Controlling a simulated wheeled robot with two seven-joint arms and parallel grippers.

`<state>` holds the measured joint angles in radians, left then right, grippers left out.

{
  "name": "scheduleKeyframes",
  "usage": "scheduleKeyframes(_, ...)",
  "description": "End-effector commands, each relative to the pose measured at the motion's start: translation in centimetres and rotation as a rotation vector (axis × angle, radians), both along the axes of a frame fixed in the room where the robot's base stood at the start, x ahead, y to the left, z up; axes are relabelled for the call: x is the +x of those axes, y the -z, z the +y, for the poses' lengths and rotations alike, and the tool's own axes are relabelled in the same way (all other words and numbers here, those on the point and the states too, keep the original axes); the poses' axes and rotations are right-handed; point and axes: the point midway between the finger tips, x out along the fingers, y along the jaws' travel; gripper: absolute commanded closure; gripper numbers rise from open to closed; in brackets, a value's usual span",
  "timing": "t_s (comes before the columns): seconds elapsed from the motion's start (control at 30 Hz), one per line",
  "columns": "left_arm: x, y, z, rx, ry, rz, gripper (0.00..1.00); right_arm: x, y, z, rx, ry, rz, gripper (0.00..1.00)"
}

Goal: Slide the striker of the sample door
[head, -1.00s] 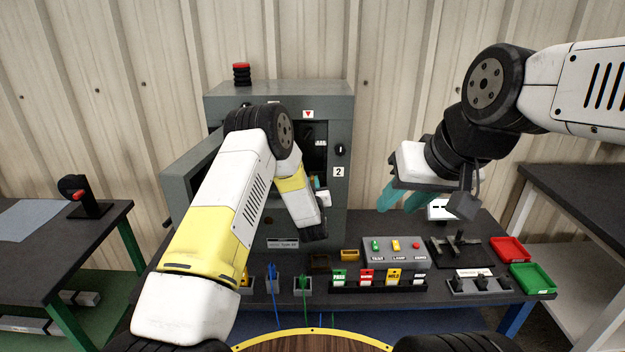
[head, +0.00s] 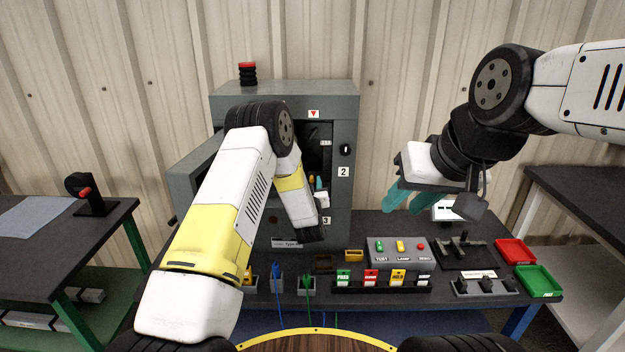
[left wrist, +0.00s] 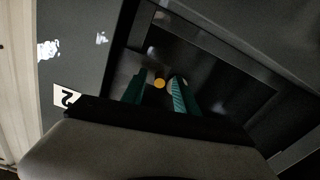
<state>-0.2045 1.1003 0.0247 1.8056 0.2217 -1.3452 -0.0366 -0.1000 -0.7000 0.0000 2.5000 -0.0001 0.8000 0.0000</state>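A grey enclosure (head: 285,101) stands on the bench, with its door (head: 191,185) swung open to the left. My left gripper (left wrist: 161,92) is at the enclosure's dark opening, on its right side near the label 2. Its teal fingers are apart, and a small orange round spot (left wrist: 160,84) shows between them; I cannot tell its depth. In the head view my left arm hides much of the opening and most of that gripper. I cannot clearly make out the striker. My right gripper (head: 410,198) is open and empty above the bench, right of the enclosure.
On the bench are a button box (head: 397,251), a row of coloured tags (head: 370,279), a red tray (head: 515,251) and a green tray (head: 539,281). A red-topped stack light (head: 247,74) stands on the enclosure. Side tables flank the bench.

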Motion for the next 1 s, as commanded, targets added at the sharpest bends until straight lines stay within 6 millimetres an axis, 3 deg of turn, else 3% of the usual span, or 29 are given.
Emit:
scheduleKeyframes(0.3,-5.3,0.1,-0.1,0.000,0.002,0.004,0.64,0.0,0.0,0.0,0.000,0.000,0.000,0.66)
scheduleKeyframes(0.43,-6.7,0.0,-0.1,0.000,0.001,0.002,0.64,0.0,0.0,0.0,0.000,0.000,0.000,0.66)
scheduleKeyframes(0.87,-7.2,-0.1,0.0,-0.001,0.002,0.003,0.64,0.0,0.0,0.0,0.000,0.000,0.000,0.66)
scheduleKeyframes(1.0,-6.6,-2.2,0.3,-0.011,0.014,0.033,0.64,0.0,0.0,0.0,0.000,0.000,0.000,0.66)
